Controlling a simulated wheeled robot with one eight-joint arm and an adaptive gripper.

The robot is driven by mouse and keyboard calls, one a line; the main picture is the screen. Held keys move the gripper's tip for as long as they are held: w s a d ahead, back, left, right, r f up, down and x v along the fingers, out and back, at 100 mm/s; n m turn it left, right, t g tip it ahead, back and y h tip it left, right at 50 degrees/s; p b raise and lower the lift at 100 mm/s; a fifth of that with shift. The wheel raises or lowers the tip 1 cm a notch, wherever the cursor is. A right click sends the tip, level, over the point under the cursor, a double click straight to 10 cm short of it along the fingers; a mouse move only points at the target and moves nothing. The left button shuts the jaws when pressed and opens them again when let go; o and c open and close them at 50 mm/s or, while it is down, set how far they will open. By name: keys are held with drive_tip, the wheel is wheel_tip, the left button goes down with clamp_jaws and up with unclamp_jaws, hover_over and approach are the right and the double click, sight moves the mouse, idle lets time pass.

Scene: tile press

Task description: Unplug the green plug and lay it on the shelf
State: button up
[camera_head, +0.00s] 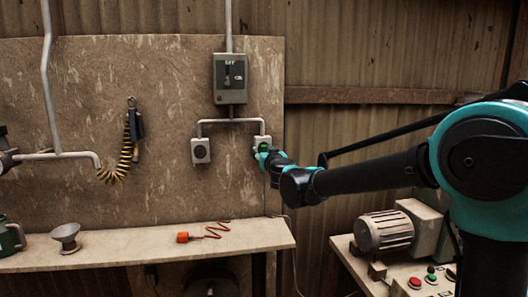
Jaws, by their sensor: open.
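The green plug (263,147) shows as a small green patch at the right-hand socket box (266,140) on the wall board. It looks seated in the socket, but my arm partly covers it. My gripper (267,157) is open right at the plug. I cannot tell whether its fingers touch or surround the plug. The shelf (130,246) runs along the board below, and its right end is just below my gripper.
An orange plug with a coiled red cord (183,237) lies mid-shelf. A grey funnel-shaped thing (66,236) and a green can (8,238) stand at left. Bare shelf lies on both sides of the orange plug. A motor (385,232) sits on the bench at right.

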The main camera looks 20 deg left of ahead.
idle(0.5)
clamp_jaws()
idle(0.3)
drive_tip(key=shift+v, duration=3)
